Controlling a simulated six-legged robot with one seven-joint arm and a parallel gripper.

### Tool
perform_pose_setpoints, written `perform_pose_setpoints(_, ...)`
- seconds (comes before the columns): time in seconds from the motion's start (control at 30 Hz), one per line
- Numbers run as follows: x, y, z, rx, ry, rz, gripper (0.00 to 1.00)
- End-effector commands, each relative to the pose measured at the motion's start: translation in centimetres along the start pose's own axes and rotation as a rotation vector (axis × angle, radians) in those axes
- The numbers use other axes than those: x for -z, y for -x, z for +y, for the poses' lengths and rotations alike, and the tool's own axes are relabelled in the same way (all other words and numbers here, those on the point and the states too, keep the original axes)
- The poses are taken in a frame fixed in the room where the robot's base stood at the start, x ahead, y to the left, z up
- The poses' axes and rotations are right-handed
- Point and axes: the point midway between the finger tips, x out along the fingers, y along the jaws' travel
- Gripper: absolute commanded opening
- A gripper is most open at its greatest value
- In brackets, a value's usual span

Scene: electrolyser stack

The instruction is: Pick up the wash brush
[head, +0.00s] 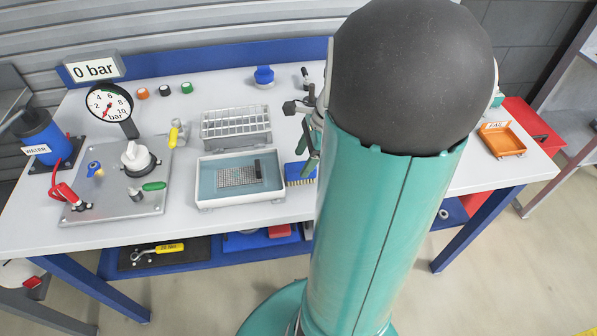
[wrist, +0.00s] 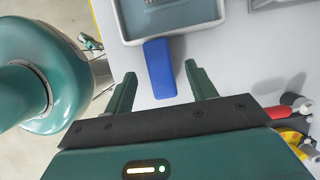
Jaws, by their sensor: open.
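The wash brush (head: 300,173) is a blue block with yellowish bristles along its near edge. It lies on the grey bench just right of the white tray, its right end close to my arm in the head view. In the wrist view its blue body (wrist: 160,80) shows between the fingers. My gripper (wrist: 160,72) is open, with one green finger on each side of the brush and a gap to each. In the head view my gripper is mostly hidden behind my arm. I cannot tell how high the fingers are above the bench.
The white tray (head: 203,197) with a perforated plate touches or nearly touches the brush. A grey rack (head: 236,127) stands behind it. A metal panel (head: 95,208) with gauge and valves fills the left. An orange tray (head: 502,140) sits at the right.

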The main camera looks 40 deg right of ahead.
Motion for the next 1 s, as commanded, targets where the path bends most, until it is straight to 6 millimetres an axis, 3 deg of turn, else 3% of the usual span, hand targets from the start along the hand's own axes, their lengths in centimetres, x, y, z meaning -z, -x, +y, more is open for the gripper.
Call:
perform_pose_setpoints(0.17,0.1,-1.4,0.0,-0.001,0.000,0.000,0.56)
perform_pose_setpoints(0.4,0.2,-5.1,0.0,-0.002,0.001,-0.001,0.56)
perform_pose_setpoints(0.7,0.1,-5.7,0.0,0.001,0.003,0.001,0.56)
perform_pose_setpoints(1.0,0.1,-5.7,0.0,0.001,0.003,0.001,0.03)
